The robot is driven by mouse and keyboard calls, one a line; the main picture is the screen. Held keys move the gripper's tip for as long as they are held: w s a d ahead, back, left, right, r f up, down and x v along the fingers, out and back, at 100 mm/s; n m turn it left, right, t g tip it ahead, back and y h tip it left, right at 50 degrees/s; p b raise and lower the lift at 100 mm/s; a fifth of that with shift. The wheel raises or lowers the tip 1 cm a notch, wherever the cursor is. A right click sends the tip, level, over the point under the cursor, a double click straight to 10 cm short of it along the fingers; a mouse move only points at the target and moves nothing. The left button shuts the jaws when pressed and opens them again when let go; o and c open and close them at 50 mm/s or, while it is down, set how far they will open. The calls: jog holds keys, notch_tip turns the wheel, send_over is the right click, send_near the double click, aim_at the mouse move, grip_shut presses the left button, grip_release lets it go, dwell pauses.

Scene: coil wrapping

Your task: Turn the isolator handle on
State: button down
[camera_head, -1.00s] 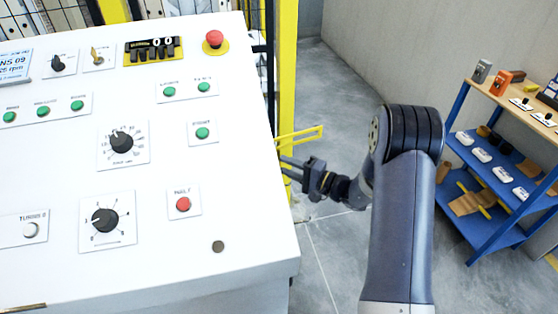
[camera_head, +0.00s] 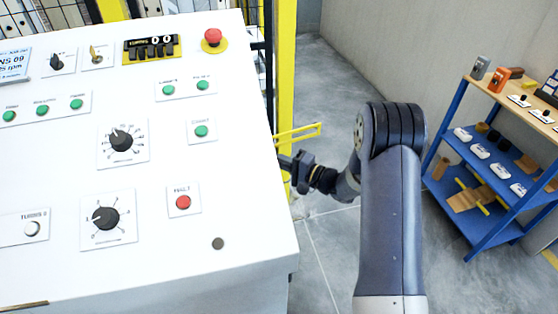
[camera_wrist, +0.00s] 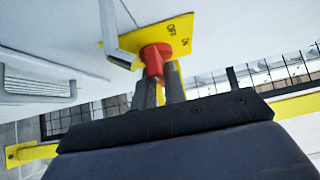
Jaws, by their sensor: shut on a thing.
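The isolator handle (camera_wrist: 154,60) is red and sits on a yellow plate (camera_wrist: 172,35) with OFF and another marking, in the wrist view. My gripper (camera_wrist: 158,85) has its two grey fingers on either side of the red handle and is shut on it. A grey metal bar crosses the plate beside the handle. In the head view my gripper (camera_head: 290,168) reaches to the right side of the white console (camera_head: 150,265); its fingertips and the handle are hidden behind the console's edge there.
The console's top carries dials, green buttons and a red emergency stop (camera_head: 212,38). A yellow post (camera_head: 285,60) and a yellow bar (camera_head: 298,133) stand close to my gripper. A blue shelf (camera_head: 480,170) with various items is at the right; grey floor lies between.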

dwell(0.4)
jog(key=shift+w+a+r+m+g+h+p, duration=0.1)
jog(key=shift+w+r+m+g+h+p, duration=0.2)
jog(key=shift+m+g+h+p, duration=1.35)
jog(key=shift+w+a+r+m+g+h+p, duration=0.1)
jog(key=shift+w+r+m+g+h+p, duration=0.15)
jog(key=shift+m+g+h+p, duration=1.05)
jog(key=shift+w+a+r+m+g+h+p, duration=0.1)
jog(key=shift+w+r+m+g+h+p, duration=0.4)
jog(key=shift+m+g+p, duration=1.75)
jog(key=shift+s+f+n+g+p, duration=0.25)
jog(key=shift+n+g+p, duration=0.35)
jog(key=shift+p, duration=0.4)
jog(key=c, duration=1.5)
grip_release()
jog(key=shift+o, duration=0.2)
